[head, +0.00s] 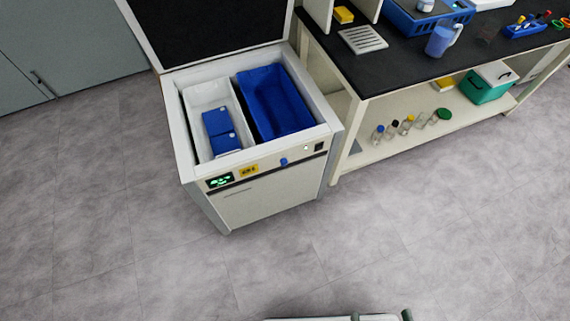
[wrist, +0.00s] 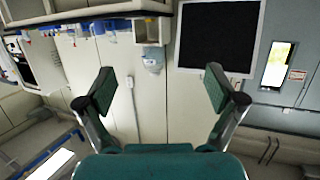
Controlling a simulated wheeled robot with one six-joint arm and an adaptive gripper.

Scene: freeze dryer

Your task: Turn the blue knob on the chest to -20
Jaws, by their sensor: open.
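The chest (head: 270,203) stands on the floor with its lid raised, at the upper middle of the head view. The blue knob (head: 284,162) is small and sits on the chest's front panel, right of a yellow label (head: 249,170) and a dark display with green marks (head: 220,181). The knob's setting is too small to read. My gripper (wrist: 158,90) shows in the wrist view with its two green-padded fingers wide apart and nothing between them. It is away from the chest, and the knob cannot be made out in the wrist view.
The open chest holds a white bin (head: 201,97) and a blue bin (head: 243,95). A black-topped bench (head: 400,68) with a lower shelf of bottles stands close on the right. Grey floor (head: 330,245) in front of the chest is clear.

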